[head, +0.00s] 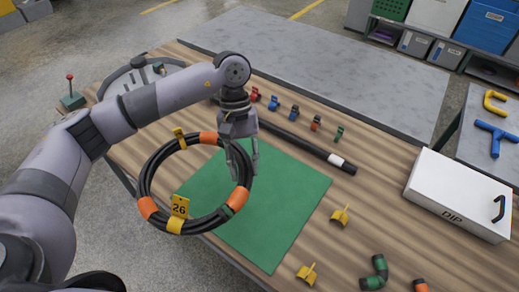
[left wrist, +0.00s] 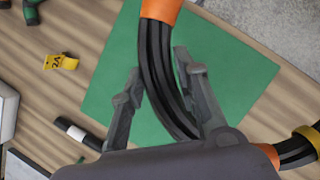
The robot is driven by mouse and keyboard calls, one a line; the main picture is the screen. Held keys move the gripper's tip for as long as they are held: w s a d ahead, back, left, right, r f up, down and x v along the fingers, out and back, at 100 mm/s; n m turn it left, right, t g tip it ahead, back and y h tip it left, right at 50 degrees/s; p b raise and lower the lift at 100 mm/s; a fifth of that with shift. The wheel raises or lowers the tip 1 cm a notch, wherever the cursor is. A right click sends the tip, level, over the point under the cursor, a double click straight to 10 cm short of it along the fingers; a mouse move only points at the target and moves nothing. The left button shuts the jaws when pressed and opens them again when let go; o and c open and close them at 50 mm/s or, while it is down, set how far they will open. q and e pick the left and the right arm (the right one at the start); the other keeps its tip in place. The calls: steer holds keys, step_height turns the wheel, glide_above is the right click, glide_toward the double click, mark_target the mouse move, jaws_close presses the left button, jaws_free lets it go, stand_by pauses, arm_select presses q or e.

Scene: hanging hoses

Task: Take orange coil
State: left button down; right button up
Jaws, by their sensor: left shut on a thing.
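The coil is a ring of black hose with orange bands (head: 147,207), yellow clips and a yellow tag marked 26 (head: 180,207). It appears raised and tilted over the green mat (head: 285,195) and the table's near left edge. My left gripper (head: 242,168) is shut on the coil's right side. In the left wrist view, the black hose strands (left wrist: 158,60) run between the two fingers (left wrist: 157,72), with an orange band just beyond them. My right gripper is not in view.
A white DIP box (head: 455,195) stands at the right of the wooden table. A black tube with a white band (head: 342,163) lies behind the mat. Yellow clips (head: 341,216) and green-black hose pieces (head: 375,272) lie at the front. Small colored fittings (head: 294,111) line the back.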

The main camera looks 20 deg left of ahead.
arm_select(q)
steer(key=w+f+n+t+h, duration=0.1)
steer(key=w+f+n, duration=0.2)
steer(key=w+f, duration=0.1)
steer(key=w+d+f+n+t+b, duration=0.1)
steer(key=w+f+n+t, duration=0.1)
steer(key=w+f+n, duration=0.2)
steer(key=w+f+n+t+h, duration=0.1)
steer(key=w+f+n+t, duration=0.1)
steer(key=w, duration=0.4)
steer(key=shift+w+d+f+n+h+b, duration=0.15)
steer(key=shift+w+d+f+n+b, duration=0.05)
steer(key=shift+f+n, duration=0.3)
steer(key=shift+w+d+f+n+h+b, duration=0.15)
steer(key=shift+w+d+f+n, duration=0.05)
steer(key=shift+f+n, duration=0.25)
steer(key=shift+w+f, duration=0.1)
steer(key=s+r+t+p, duration=0.3)
steer(key=r+p, duration=0.2)
steer(key=r, duration=0.4)
steer(key=s+a+r+m+t+h+p, duration=0.1)
steer(key=s+r+t+p, duration=0.2)
steer(key=r+p, duration=0.3)
steer(key=shift+s+r+t, duration=0.3)
steer(key=shift+s+r, duration=0.4)
steer(key=shift+r, duration=1.05)
steer(key=shift+a, duration=0.15)
